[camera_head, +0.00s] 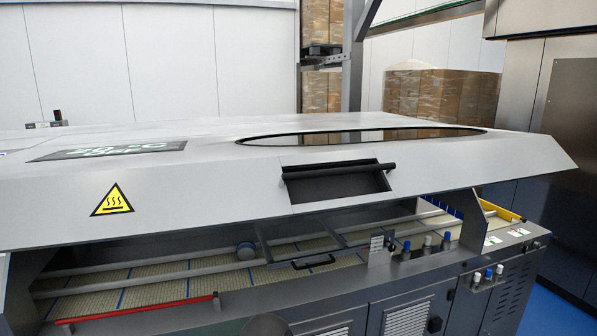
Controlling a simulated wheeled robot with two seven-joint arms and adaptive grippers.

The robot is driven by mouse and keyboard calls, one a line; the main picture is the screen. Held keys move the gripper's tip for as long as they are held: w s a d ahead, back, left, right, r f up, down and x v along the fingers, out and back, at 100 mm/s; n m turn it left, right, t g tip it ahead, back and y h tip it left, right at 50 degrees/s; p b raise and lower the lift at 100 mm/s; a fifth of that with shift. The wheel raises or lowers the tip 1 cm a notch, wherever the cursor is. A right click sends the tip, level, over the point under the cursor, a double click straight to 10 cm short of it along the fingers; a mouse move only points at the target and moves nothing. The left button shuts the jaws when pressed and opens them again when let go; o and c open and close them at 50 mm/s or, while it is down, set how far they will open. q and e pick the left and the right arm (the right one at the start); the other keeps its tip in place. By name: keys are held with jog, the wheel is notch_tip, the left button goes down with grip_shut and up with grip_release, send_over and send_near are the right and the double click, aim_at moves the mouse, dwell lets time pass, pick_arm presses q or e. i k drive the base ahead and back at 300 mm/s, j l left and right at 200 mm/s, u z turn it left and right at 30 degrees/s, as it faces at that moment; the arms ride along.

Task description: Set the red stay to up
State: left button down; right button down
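The red stay (140,309) is a thin red bar at the lower left, under the large grey hood (240,185) of the machine. It lies low along the front edge of the bed, almost level, with its right end beside the dark frame. Its upper side does not touch the hood. The hood stands open above the bed and carries a black handle (338,171) in a recess. Neither of my grippers shows. A dark rounded shape at the bottom edge is cut off, and I cannot tell what it is.
The conveyor bed (140,285) with blue lines runs under the hood. A dark frame with a small black handle (314,262) sits mid-bed. Blue-topped knobs (427,241) stand along the front ledge. A yellow strip (500,210) is at right. Stacked boxes (440,95) stand behind.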

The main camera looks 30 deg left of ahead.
aim_at(215, 296)
jog(key=k, duration=0.4)
jog(key=k+u, duration=0.1)
jog(key=u, duration=0.7)
jog(key=k+j+u, duration=0.15)
jog(key=u, duration=0.3)
jog(key=i+j+u, duration=0.15)
jog(key=i+j, duration=0.2)
jog(key=i+j+u, duration=0.1)
jog(key=i+j, duration=0.2)
jog(key=i, duration=0.25)
jog(key=i+j+u, duration=0.15)
jog(key=i, duration=0.35)
jog(key=j, duration=0.1)
